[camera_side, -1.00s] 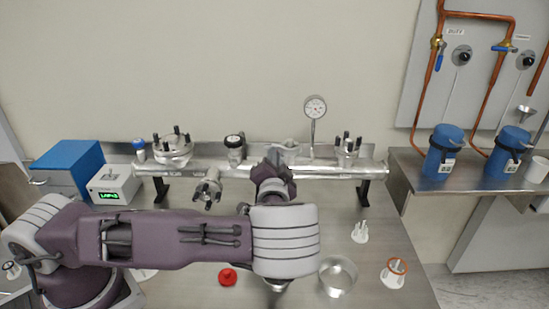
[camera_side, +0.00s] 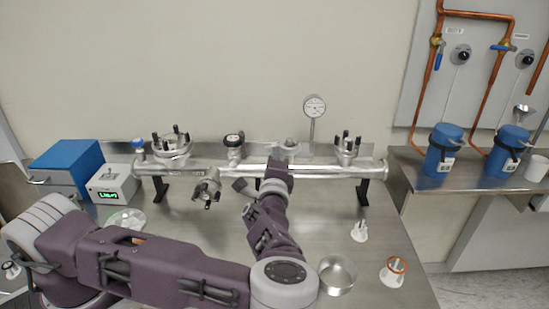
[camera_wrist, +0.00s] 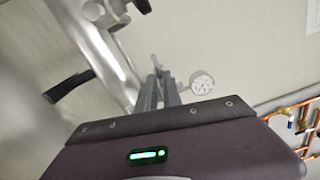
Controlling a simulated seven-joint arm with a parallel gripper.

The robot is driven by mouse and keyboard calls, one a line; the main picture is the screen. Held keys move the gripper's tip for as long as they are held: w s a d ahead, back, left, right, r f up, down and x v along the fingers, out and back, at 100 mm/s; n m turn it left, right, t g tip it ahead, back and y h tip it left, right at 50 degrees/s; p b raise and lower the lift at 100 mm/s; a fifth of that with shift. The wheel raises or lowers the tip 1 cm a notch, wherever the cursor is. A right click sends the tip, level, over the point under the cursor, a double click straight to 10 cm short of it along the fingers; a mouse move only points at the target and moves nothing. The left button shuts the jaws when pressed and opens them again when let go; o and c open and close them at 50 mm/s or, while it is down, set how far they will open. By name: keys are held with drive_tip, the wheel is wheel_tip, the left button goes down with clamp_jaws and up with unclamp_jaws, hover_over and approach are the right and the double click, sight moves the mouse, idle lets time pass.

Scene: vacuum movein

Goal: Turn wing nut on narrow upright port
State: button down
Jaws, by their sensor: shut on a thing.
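A narrow upright port (camera_side: 289,145) stands on the steel manifold tube (camera_side: 325,171), and only its top shows behind my arm in the side view. My gripper (camera_side: 279,168) is at the tube just in front of this port. In the wrist view my gripper's two dark fingers (camera_wrist: 160,84) are close together, shut on a small grey piece (camera_wrist: 157,62) that looks like the wing nut. The fingers hide most of it. The wing nut cannot be made out in the side view.
Clamped ports with dark prongs stand left (camera_side: 172,150) and right (camera_side: 347,150) on the tube. A dial gauge (camera_side: 314,107) rises behind it. A black-knobbed fitting (camera_side: 234,148) and a front-facing pronged port (camera_side: 207,188) are to the left. A steel dish (camera_side: 337,274) lies front right.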

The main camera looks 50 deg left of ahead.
drive_tip(key=shift+s+a+f+m, duration=0.1)
drive_tip(key=shift+m, duration=3.55)
drive_tip(key=shift+a+f+m, duration=0.1)
drive_tip(key=shift+m, duration=3.55)
drive_tip(key=c, duration=1.8)
unclamp_jaws()
drive_tip(key=shift+d, duration=0.1)
